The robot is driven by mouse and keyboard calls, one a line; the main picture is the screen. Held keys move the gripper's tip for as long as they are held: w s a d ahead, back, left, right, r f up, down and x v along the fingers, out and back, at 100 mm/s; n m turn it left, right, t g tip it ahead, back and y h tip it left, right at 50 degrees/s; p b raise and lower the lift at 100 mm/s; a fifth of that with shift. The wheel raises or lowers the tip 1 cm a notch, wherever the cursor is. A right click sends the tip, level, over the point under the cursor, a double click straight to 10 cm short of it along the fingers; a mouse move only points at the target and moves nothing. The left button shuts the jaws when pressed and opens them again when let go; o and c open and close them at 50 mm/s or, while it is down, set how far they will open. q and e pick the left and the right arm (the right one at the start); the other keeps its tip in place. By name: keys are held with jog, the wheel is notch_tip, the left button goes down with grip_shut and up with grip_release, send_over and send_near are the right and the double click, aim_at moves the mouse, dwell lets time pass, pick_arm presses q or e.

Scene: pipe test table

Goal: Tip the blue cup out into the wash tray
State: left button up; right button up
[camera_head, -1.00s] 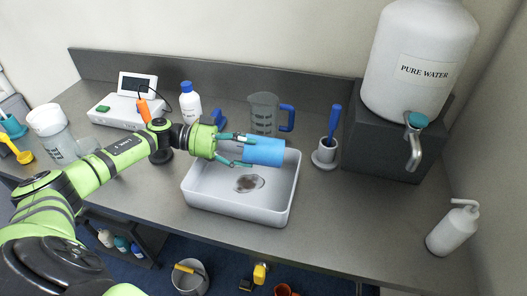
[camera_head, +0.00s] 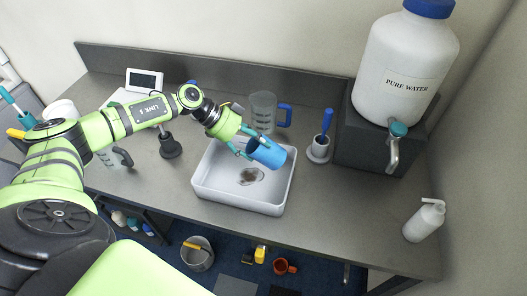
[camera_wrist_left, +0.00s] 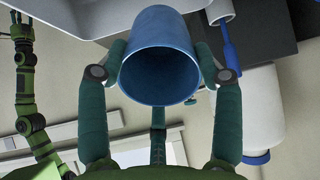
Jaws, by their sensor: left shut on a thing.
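The blue cup (camera_head: 268,152) is held tilted above the right part of the white wash tray (camera_head: 240,206). In the left wrist view the cup (camera_wrist_left: 160,50) shows its open mouth and a dark inside; I see no contents there. My left gripper (camera_head: 248,147) is shut on the cup, with a finger on each side of it. A dark brown patch (camera_head: 250,176) lies on the tray floor. A green arm, seemingly my right one, shows at the left edge of the left wrist view; its gripper (camera_wrist_left: 20,18) is too small to judge.
A clear jug with a blue handle (camera_head: 263,108) stands behind the tray. A small holder with a blue-handled tool (camera_head: 320,150) and the water container (camera_head: 408,70) on its dark stand are to the right. A white pump bottle (camera_head: 425,220) stands front right. The counter between is clear.

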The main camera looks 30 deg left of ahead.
pick_arm(q)
jog(key=shift+r+g+y, duration=0.2)
jog(key=shift+g+y, duration=0.1)
jog(key=shift+y, duration=0.2)
jog(key=y, duration=0.1)
jog(key=d+g+y, duration=0.1)
jog(key=y, duration=0.1)
jog(key=shift+w, duration=0.15)
jog(key=g+y, duration=0.1)
jog(key=y, duration=0.1)
jog(key=shift+w+g+y, duration=0.1)
jog(key=shift+g+y, duration=0.2)
jog(key=shift+y, duration=0.1)
jog(key=shift+g+y, duration=0.4)
jog(key=shift+y, duration=0.6)
jog(key=shift+a, duration=0.1)
